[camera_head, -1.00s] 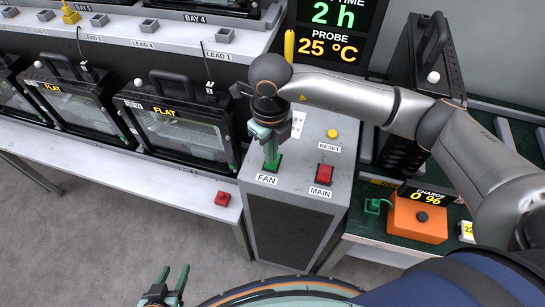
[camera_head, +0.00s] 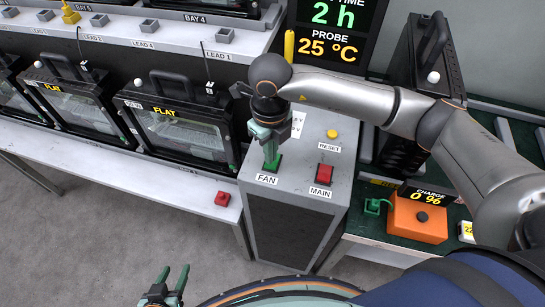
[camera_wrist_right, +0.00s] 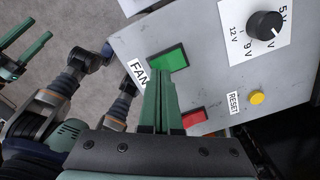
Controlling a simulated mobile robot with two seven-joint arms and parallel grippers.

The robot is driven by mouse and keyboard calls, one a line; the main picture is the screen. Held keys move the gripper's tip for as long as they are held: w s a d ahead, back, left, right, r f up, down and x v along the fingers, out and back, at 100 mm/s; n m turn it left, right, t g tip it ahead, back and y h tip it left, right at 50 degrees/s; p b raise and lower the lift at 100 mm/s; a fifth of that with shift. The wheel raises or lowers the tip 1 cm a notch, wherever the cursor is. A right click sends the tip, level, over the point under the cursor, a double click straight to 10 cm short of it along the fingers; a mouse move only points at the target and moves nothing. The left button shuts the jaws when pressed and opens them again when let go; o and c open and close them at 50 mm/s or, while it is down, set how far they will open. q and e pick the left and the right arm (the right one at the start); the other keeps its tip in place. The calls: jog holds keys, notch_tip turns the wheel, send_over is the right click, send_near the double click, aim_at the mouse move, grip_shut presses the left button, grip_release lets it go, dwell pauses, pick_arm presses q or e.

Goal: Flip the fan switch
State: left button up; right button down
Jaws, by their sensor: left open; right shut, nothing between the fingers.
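The fan switch (camera_head: 277,161) is a green rocker above the FAN label on top of the grey control box (camera_head: 300,195). It also shows in the right wrist view (camera_wrist_right: 170,58), lit bright green. My right gripper (camera_head: 271,165) is shut and empty, pointing down with its fingertips at the fan switch. In the right wrist view its closed fingers (camera_wrist_right: 162,75) overlap the switch's near edge; I cannot tell whether they touch it. My left gripper (camera_head: 176,276) is open and empty, low over the floor in front of the box.
The red MAIN switch (camera_head: 324,174) and the yellow RESET button (camera_head: 332,134) sit right of the fan switch. A voltage knob (camera_wrist_right: 265,25) is on the same panel. An orange charger (camera_head: 418,217) reading 0 % stands right.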

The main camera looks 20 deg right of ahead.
jog(key=shift+f+b, duration=0.95)
jog(key=shift+f, duration=0.1)
dwell(0.5)
jog(key=shift+r, duration=0.2)
jog(key=shift+r+p, duration=2.2)
jog(key=shift+r, duration=1.2)
